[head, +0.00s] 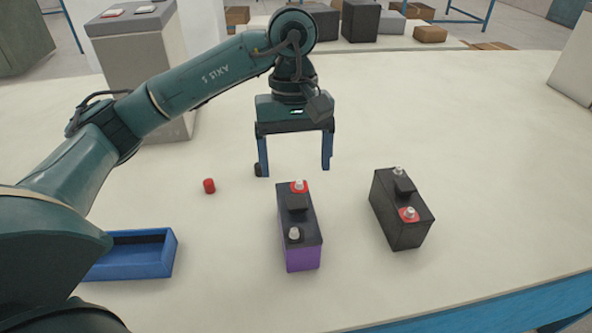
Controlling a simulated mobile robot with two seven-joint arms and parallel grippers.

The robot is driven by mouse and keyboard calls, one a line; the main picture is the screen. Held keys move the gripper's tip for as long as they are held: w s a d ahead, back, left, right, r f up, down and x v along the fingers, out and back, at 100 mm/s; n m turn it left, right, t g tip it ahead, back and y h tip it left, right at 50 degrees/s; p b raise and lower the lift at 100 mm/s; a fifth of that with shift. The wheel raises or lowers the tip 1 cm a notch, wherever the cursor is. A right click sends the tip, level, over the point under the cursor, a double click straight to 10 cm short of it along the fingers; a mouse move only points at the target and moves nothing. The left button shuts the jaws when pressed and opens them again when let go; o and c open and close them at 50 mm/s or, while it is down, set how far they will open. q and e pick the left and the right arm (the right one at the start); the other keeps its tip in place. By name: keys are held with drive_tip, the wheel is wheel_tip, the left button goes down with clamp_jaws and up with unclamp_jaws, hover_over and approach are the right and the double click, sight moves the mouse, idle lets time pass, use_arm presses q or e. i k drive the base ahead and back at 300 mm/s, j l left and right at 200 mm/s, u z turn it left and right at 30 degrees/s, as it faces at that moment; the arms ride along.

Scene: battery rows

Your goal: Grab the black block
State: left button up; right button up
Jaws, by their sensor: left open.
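A black block (402,222), a battery with two terminals, one of them ringed in red, stands on the white table right of centre. A second battery (302,256), with a black top and a purple lower body, stands to its left. My left gripper (293,172) is open and empty, its blue fingers pointing down. In the picture it is just above the purple battery's far end and left of the black block. It looks apart from both. My right gripper does not show.
A small red cap (209,186) lies left of the gripper. A blue tray (134,272) is at the lower left, partly behind my arm. A large grey box (140,72) stands at the back left. The table (480,150) is clear at right.

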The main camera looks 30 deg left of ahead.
sight(405, 217)
drive_tip(key=k, duration=1.5)
